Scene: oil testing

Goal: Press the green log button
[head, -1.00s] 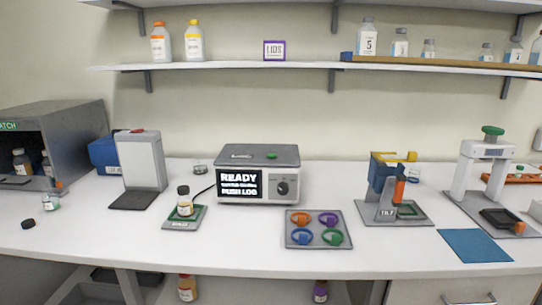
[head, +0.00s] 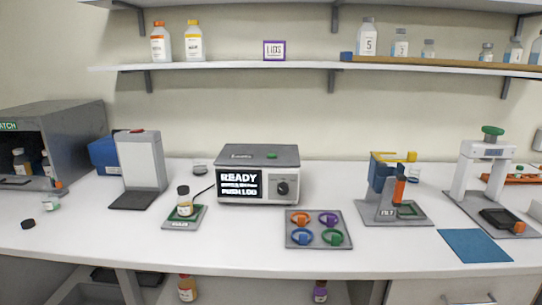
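The green log button (head: 271,155) sits on the top of a grey and white instrument box (head: 259,174) at the middle back of the table. The box's black screen (head: 239,185) reads READY and, in its bottom line, what looks like PUSH LOG. A dark knob (head: 282,188) is to the right of the screen. Neither of my grippers shows in the head view.
A small bottle (head: 184,201) stands on a grey pad (head: 183,217) left of the box. A tray (head: 319,243) with colored rings lies in front right. A blue tilt stand (head: 381,190) and a press frame (head: 487,175) stand to the right. The front table strip is mostly clear.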

